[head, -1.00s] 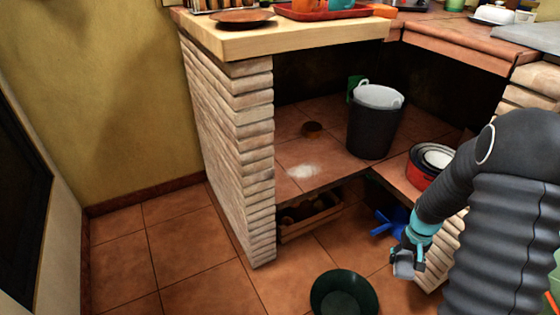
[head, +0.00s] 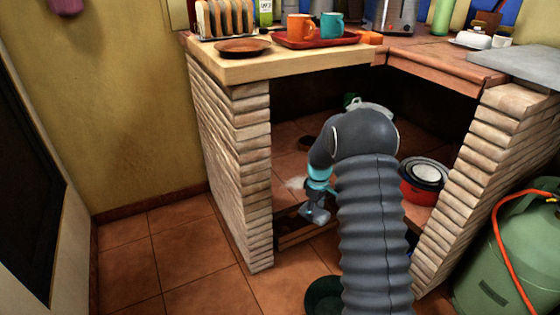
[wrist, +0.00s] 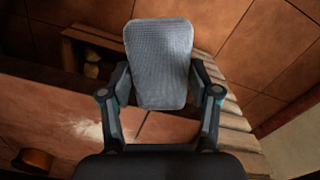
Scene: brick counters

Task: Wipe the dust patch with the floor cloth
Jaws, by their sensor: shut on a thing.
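The dust patch (head: 294,182) is a pale smear on the tiled shelf under the counter, just left of my arm. It also shows at the lower left of the wrist view (wrist: 92,129). My gripper (head: 314,208) is at the shelf's front edge, a little in front and to the right of the patch in the head view. In the wrist view its fingers are shut on the grey, textured floor cloth (wrist: 160,60), which sticks out flat between them. The cloth looks apart from the dust; its exact height over the shelf cannot be told.
A brick pillar (head: 228,150) stands left of the opening, with another brick wall (head: 462,180) at right. A small brown dish (wrist: 37,158) sits behind the dust. A red pot (head: 413,192) is right of my arm. A wooden crate (wrist: 88,38) is below the shelf; a dark green bowl (head: 322,294) stands on the floor.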

